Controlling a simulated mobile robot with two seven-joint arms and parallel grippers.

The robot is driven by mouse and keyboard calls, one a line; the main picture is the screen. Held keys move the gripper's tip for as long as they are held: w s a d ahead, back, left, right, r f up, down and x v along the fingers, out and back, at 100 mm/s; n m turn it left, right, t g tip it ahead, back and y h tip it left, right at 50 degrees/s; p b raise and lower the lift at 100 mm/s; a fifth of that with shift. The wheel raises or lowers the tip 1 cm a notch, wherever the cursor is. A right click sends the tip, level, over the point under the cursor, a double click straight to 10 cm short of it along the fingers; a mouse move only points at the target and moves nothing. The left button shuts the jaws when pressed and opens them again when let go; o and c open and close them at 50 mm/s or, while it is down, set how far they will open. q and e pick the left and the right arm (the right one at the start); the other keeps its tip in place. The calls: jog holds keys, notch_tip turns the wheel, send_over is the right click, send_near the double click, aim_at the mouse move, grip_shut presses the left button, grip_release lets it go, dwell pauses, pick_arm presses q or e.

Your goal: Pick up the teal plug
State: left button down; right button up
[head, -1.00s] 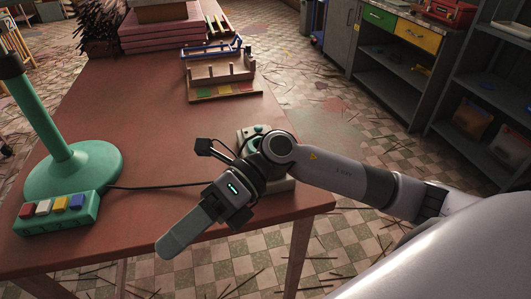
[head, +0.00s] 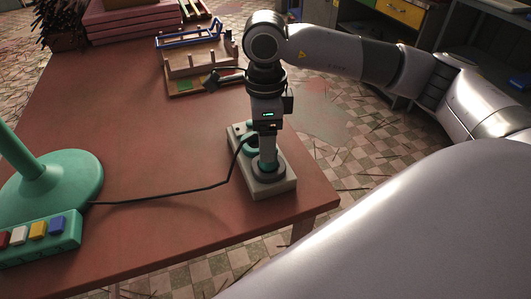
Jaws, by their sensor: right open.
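A grey socket block (head: 284,184) sits near the right edge of the table, with a teal part (head: 249,150) on its back half. A black cable runs to that part, which looks like the teal plug; my gripper hides some of it. My right gripper (head: 268,160) points straight down over the front half of the block, its fingers at a dark round socket with some teal at it. It is open, but I cannot tell whether the fingers touch anything. My left gripper is not in view.
The black cable (head: 160,203) crosses the table from a teal button box (head: 50,243) with coloured buttons. A teal stand (head: 75,180) rises beside it. A wooden rack (head: 195,64) and pink stacked boards (head: 130,22) are at the back. The middle of the reddish table (head: 130,130) is clear.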

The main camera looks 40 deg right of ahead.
aim_at(268, 168)
jog(key=f, duration=0.2)
jog(key=f+p, duration=0.1)
jog(key=f, duration=0.2)
jog(key=shift+s+d+f, duration=0.1)
jog(key=shift+s+d, duration=0.05)
jog(key=shift+s, duration=0.05)
jog(key=c, duration=1.2)
jog(key=shift+c, duration=0.2)
